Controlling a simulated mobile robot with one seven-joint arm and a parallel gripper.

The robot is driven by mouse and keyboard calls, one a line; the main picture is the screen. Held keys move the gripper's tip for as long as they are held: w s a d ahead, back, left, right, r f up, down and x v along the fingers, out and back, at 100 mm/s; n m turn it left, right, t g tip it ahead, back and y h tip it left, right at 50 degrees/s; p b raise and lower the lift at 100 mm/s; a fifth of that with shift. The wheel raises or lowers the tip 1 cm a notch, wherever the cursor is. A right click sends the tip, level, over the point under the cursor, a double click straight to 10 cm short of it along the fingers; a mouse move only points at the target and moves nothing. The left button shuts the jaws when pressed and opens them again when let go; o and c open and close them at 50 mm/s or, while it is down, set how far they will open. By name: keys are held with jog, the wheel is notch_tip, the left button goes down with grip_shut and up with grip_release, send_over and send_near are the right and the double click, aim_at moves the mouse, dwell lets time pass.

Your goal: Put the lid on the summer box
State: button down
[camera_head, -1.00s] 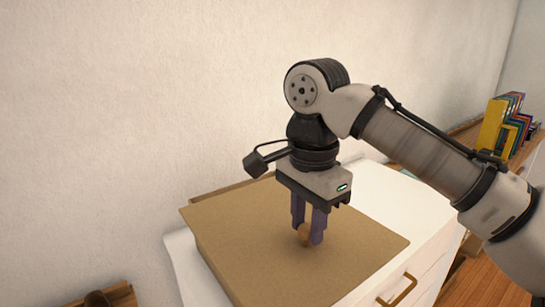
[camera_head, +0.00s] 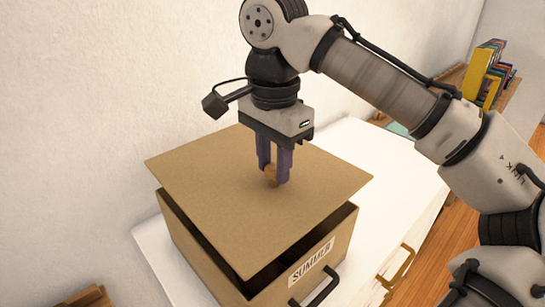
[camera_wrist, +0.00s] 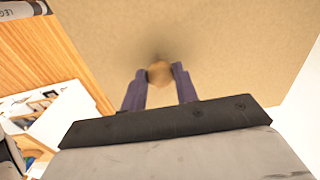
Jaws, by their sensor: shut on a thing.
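The lid (camera_head: 235,215) is a flat brown board with a small round wooden knob (camera_head: 271,176) at its middle. My gripper (camera_head: 273,178) is shut on the knob, and the wrist view shows the knob (camera_wrist: 159,73) between the two purple fingers. The summer box (camera_head: 190,238) is a brown box with a white "SUMMER" label and a dark handle on its front. The lid is above the box, with a dark gap showing along the front and right side. Whether the far edges touch is hidden. The lid also fills much of the wrist view (camera_wrist: 220,40).
The box stands on a white cabinet (camera_head: 400,205) with a brass-coloured handle (camera_head: 398,266). A pale wall is close behind. Colourful books (camera_head: 484,72) stand on a wooden shelf at the right. A wooden piece (camera_head: 88,298) shows at the lower left.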

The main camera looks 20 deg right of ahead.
aim_at(273, 188)
jog(key=shift+a, duration=0.1)
jog(key=shift+f, duration=0.1)
jog(key=shift+f+b, duration=1.65)
jog(key=shift+f, duration=1.45)
jog(key=c, duration=1)
grip_release()
jog(key=shift+r, duration=0.1)
